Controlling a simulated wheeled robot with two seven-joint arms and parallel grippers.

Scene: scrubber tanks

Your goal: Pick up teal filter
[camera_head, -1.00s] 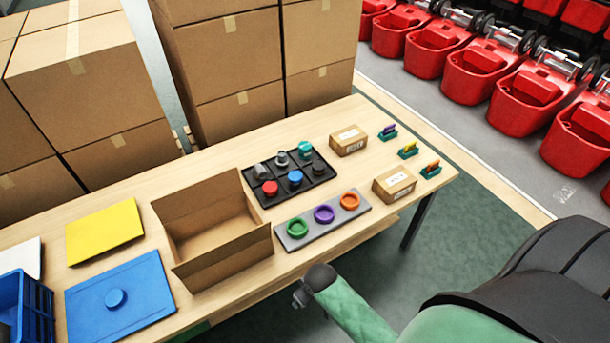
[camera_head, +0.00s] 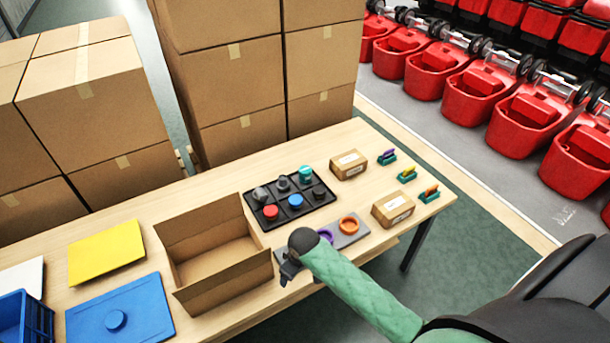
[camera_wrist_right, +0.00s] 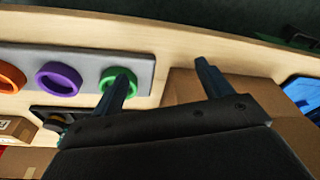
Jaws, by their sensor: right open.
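The teal filter (camera_head: 305,173) stands in the far right compartment of a black divided tray (camera_head: 262,219) on the table. Grey, red and blue filters fill other compartments of that tray. My right gripper (camera_head: 287,277) is over the table's front edge, near the left end of the grey plate, in front of the tray and apart from the teal filter. In the right wrist view my right gripper (camera_wrist_right: 163,78) is open and empty, with its fingers by the green ring (camera_wrist_right: 117,82) and the cardboard box. My left gripper is not in view.
An open cardboard box (camera_head: 190,247) stands left of the tray. The grey plate (camera_head: 338,243) holds purple (camera_head: 326,236) and orange (camera_head: 349,224) rings. Small cartons (camera_head: 393,208) and small teal-based pieces are at the right. Stacked boxes stand behind the table.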

